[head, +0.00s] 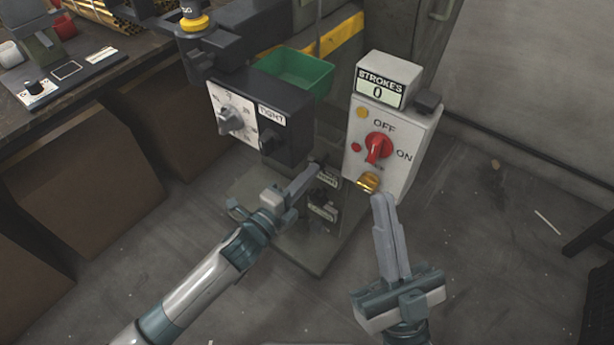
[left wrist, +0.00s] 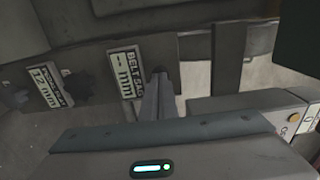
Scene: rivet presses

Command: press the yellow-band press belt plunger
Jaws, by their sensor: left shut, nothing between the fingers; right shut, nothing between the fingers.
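The press with a yellow band (head: 194,23) stands at the upper left of the head view. My left gripper (head: 313,170) is shut and empty, its tips low by a dark plate with two small labels. In the left wrist view, a label reading BELT SAG, - mm (left wrist: 126,74) is left of the fingertips (left wrist: 158,84). A dark round end, perhaps the belt plunger (left wrist: 158,72), shows right at the tips; I cannot tell whether they touch it. My right gripper (head: 383,203) is shut and empty, just below the white switch box.
The switch box (head: 415,150) reads STROKES 0 and has a red OFF/ON knob (head: 378,148). A dark box (head: 290,105) with a dial and a TIGHT label stands left of it. A green bin (head: 300,70) sits behind.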

